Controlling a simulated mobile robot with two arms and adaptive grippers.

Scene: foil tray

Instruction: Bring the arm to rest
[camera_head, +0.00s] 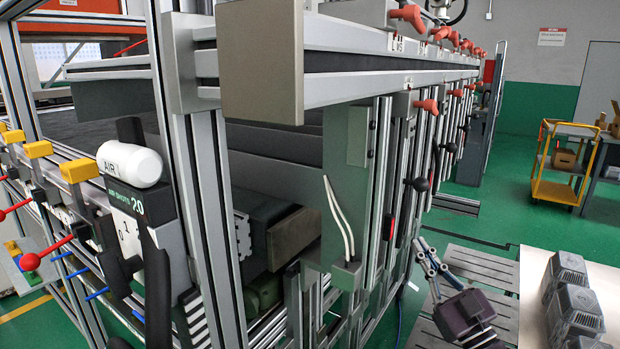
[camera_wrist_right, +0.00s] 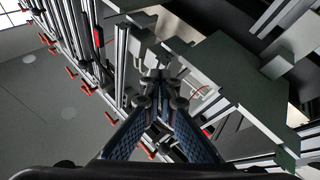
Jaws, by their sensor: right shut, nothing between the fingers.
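My right gripper (camera_head: 424,247) is at the lower middle right of the head view, pointing up and away beside the metal frame. Its blue fingers are together, with nothing between them. In the right wrist view the fingers (camera_wrist_right: 160,82) meet at their tips against a background of frame posts and grey panels. My right wrist's dark body shows below the fingers in the head view. My left gripper is not in view.
A large machine frame (camera_head: 390,62) with red handles fills the left and middle. A yellow cart (camera_head: 553,192) stands on open green floor farther back.

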